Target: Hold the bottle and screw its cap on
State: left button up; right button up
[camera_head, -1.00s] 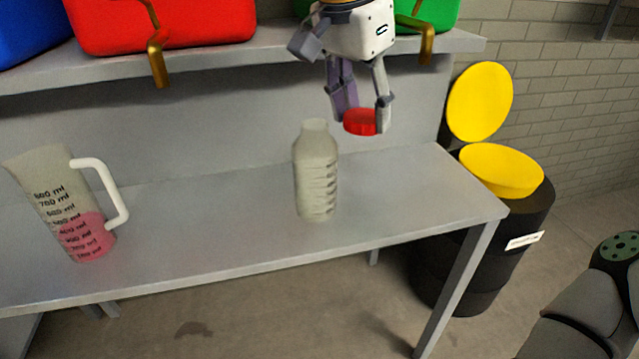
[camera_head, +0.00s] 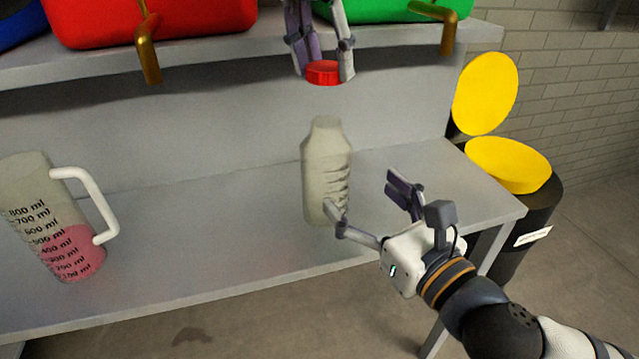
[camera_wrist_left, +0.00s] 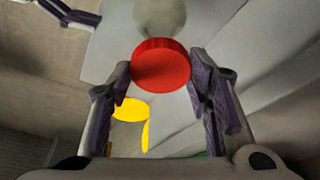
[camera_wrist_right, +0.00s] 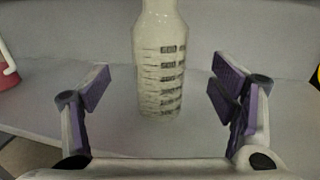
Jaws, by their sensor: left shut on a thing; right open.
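The whitish translucent bottle (camera_head: 324,165) stands upright and uncapped on the grey table; it also shows in the right wrist view (camera_wrist_right: 162,60), with volume marks. My left gripper (camera_head: 324,74) is shut on the red cap (camera_head: 324,72) and holds it above the bottle, apart from its neck. In the left wrist view the cap (camera_wrist_left: 161,65) sits between the fingertips, with the bottle (camera_wrist_left: 158,14) beyond. My right gripper (camera_head: 365,197) is open at the bottle's right front side. One finger overlaps the bottle's lower edge in the head view; the right wrist view shows the bottle ahead, between the spread fingers.
A measuring jug (camera_head: 50,222) with pink liquid stands on the table at the left. A shelf (camera_head: 200,50) with red and green containers with brass taps runs above. Black drums with yellow tops (camera_head: 508,165) stand beyond the table's right end.

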jog(key=x, duration=1.2)
jog(key=shift+c, duration=0.6)
jog(key=c, duration=1.4)
pick_arm(q)
send_over(331, 120)
jog(key=s+a, duration=0.1)
jog(key=shift+s+f, duration=0.1)
jog(key=shift+f, duration=2.4)
